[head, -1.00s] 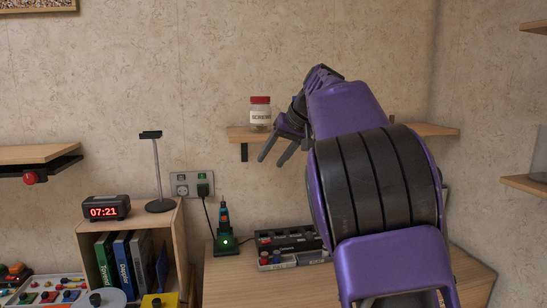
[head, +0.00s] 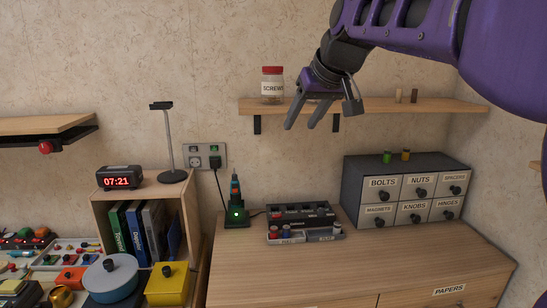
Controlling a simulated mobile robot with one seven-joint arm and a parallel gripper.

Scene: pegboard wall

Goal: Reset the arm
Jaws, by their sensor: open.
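My gripper (head: 303,127) is in the upper middle of the head view, at the end of my purple arm, which reaches in from the upper right. Its dark fingers point down and to the left. They are apart, with nothing between them. The gripper shows in front of the wall shelf (head: 440,105), just right of a red-lidded jar labelled SCREWS (head: 272,86) that stands on the shelf. I cannot tell how far the fingers are from the shelf in depth.
Below are a wooden desk (head: 260,265), a grey drawer cabinet (head: 350,190) with labelled drawers, a black organizer (head: 305,215) and a green-lit charging tool (head: 235,205). Another shelf (head: 40,125) is at far left.

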